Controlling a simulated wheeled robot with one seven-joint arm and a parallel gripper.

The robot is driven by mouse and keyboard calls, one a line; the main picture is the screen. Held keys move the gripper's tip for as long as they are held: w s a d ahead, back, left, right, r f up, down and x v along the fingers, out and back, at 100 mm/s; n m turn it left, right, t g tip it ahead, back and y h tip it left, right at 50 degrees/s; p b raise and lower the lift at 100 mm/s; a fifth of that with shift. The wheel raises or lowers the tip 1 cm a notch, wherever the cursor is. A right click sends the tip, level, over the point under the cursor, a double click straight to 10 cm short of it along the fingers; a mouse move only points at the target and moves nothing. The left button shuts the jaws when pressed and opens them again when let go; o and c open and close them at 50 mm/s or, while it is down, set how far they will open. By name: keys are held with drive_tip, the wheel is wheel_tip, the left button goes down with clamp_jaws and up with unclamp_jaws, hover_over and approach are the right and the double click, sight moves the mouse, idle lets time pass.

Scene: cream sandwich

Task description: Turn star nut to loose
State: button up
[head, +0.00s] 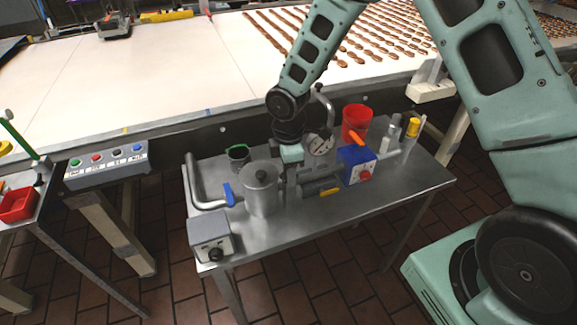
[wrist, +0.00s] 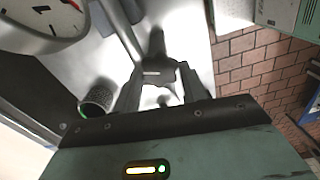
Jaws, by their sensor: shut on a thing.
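The star nut (wrist: 156,70) is a dark grey lobed piece in the wrist view, between the tips of my gripper (wrist: 158,84). The fingers are shut on it, one on each side. One lobe points up in the picture, and a grey rod or pipe runs up and left from beside it. In the head view my gripper (head: 291,155) is lowered over the middle of the steel table, just behind the steel pot (head: 262,192). The star nut cannot be made out there; my wrist and nearby parts cover it.
A pressure gauge (head: 320,145) stands close to the right of my gripper; its dial (wrist: 38,18) fills the wrist view's top left. A dark cup (head: 238,156), blue box (head: 356,166), red bucket (head: 357,118) and grey knob box (head: 212,236) crowd the table. The table's front right is clear.

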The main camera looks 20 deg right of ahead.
drive_tip(key=shift+w+r+n, duration=0.1)
drive_tip(key=shift+n, duration=0.8)
drive_tip(key=shift+p, duration=0.3)
drive_tip(key=o, duration=1)
drive_tip(key=shift+c, duration=0.2)
wheel_tip(320, 180, up, 17)
drive_tip(key=b, duration=0.2)
drive_tip(key=shift+r, duration=0.15)
